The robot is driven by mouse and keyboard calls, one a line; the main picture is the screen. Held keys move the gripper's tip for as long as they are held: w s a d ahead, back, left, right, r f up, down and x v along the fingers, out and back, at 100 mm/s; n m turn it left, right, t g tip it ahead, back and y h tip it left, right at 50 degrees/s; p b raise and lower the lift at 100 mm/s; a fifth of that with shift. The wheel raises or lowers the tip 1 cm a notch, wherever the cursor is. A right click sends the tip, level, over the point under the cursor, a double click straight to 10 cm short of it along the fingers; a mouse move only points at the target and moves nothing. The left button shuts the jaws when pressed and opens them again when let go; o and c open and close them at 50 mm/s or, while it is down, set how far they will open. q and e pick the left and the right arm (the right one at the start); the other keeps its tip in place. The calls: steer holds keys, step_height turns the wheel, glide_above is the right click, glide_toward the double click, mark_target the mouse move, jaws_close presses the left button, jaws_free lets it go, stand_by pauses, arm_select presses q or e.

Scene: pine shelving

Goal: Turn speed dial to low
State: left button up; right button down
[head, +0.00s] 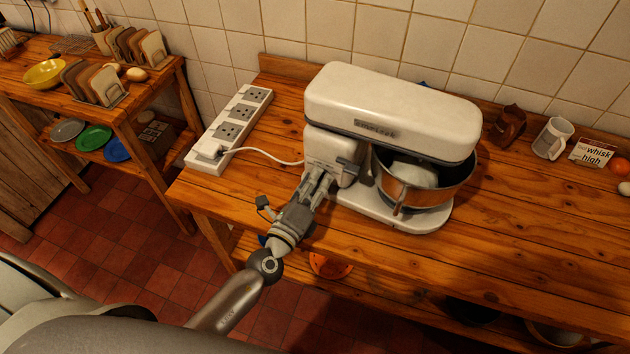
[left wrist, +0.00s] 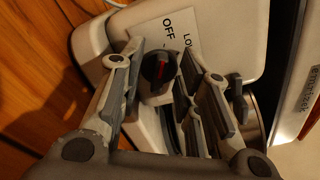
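A cream stand mixer (head: 385,105) stands on the wooden counter with its head down over a metal bowl (head: 425,185). In the left wrist view, the black speed dial (left wrist: 158,66) with a red mark sits on the mixer's side, below a white label (left wrist: 172,32) reading OFF and partly LOW. I cannot tell exactly where the mark points. My left gripper (head: 320,181) is at this side of the mixer. In the left wrist view its fingers (left wrist: 163,60) are open, one on either side of the dial; contact is unclear. In the head view the dial is hidden. My right gripper is out of view.
A white power strip (head: 230,128) lies on the counter's left, its cord running to the mixer. A mug (head: 552,138) and a sign (head: 592,152) reading "whisk high" stand at the right. The front right counter is clear.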

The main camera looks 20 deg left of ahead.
arm_select(q)
jaws_close()
steer(key=shift+m, duration=0.3)
steer(key=m, duration=0.3)
steer(key=shift+d, duration=0.1)
steer(key=shift+r+m+p, duration=0.1)
steer(key=shift+m+p, duration=0.3)
steer(key=shift+m, duration=1.7)
jaws_free()
